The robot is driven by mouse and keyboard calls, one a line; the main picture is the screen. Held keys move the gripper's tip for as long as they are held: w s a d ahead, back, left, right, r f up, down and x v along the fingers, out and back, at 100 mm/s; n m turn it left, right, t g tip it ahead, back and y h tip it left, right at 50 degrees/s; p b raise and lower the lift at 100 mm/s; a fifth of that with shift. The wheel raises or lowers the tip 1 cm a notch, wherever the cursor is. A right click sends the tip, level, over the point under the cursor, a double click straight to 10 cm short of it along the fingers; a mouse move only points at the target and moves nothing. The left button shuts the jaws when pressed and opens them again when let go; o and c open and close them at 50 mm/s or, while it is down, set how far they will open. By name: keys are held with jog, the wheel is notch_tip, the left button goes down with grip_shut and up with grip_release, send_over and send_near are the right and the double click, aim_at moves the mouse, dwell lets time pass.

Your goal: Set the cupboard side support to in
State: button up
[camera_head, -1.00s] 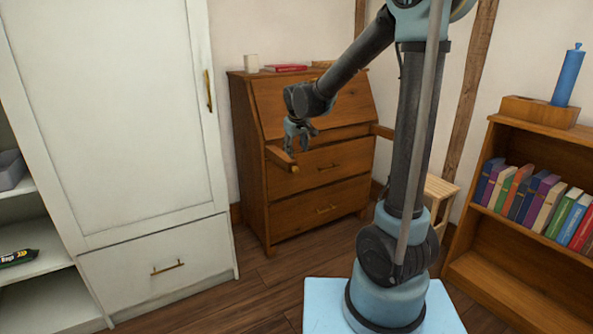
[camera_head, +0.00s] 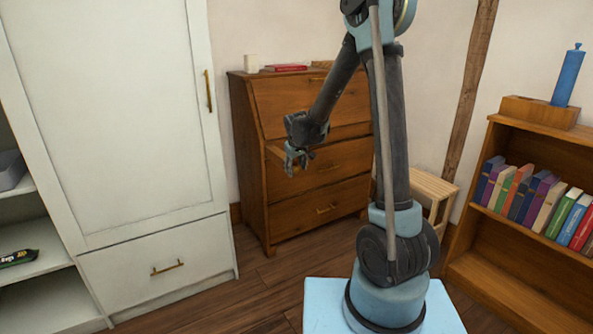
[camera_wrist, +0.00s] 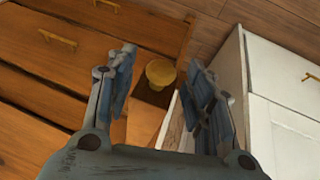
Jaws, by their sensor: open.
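The cupboard side support is a wooden bar (camera_head: 273,153) that sticks out from the left front of the brown slant-front cupboard (camera_head: 253,200), under its sloping lid. Its outer end is mostly hidden by my gripper (camera_head: 297,165) in the head view. In the wrist view, a round brass knob (camera_wrist: 160,74) and a strip of the bar (camera_wrist: 145,122) show between the two fingers of my gripper (camera_wrist: 165,75). The fingers are apart, one on each side of the knob and bar. I cannot tell whether either finger touches them.
A tall white wardrobe (camera_head: 120,120) stands close on the left, with a drawer below. A small wooden stool (camera_head: 435,188) and a bookcase (camera_head: 530,128) are on the right.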

aim_at(275, 150)
jog(key=shift+w+f, duration=0.2)
jog(key=shift+f, duration=0.15)
grip_shut()
jog(key=w+a, duration=0.3)
jog(key=w, duration=0.2)
jog(key=w+a, duration=0.4)
jog(key=w, duration=0.1)
jog(key=w+a, duration=0.3)
jog(key=w, duration=0.3)
jog(key=shift+a, duration=0.3)
grip_release()
